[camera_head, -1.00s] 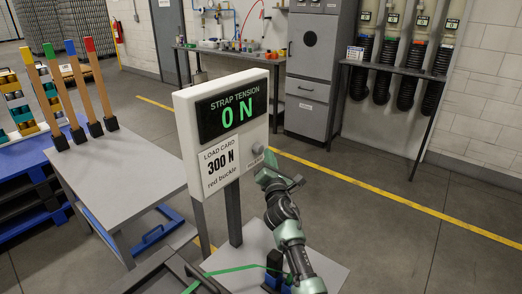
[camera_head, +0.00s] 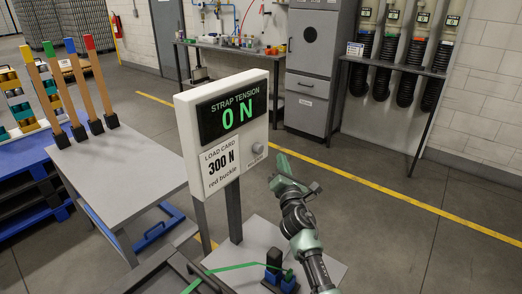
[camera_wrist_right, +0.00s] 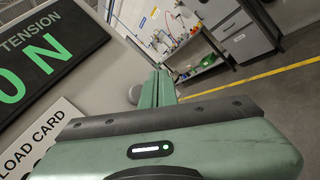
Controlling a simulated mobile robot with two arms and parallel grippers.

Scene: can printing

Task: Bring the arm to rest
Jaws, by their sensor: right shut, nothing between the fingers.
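My right arm reaches up from the bottom of the head view. Its green gripper (camera_head: 296,172) is just right of the strap tension display (camera_head: 232,125), apart from it. The right wrist view shows the green fingers (camera_wrist_right: 158,88) together with nothing between them, and the display (camera_wrist_right: 45,60) at the left. My left gripper is not in view.
A grey table (camera_head: 125,178) with several colour-tipped posts stands at left. A green strap (camera_head: 232,268) runs to a black and blue buckle piece (camera_head: 275,268) on a low grey plate (camera_head: 328,268). A workbench (camera_head: 225,47) and cabinet (camera_head: 312,65) stand behind. The floor at right is clear.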

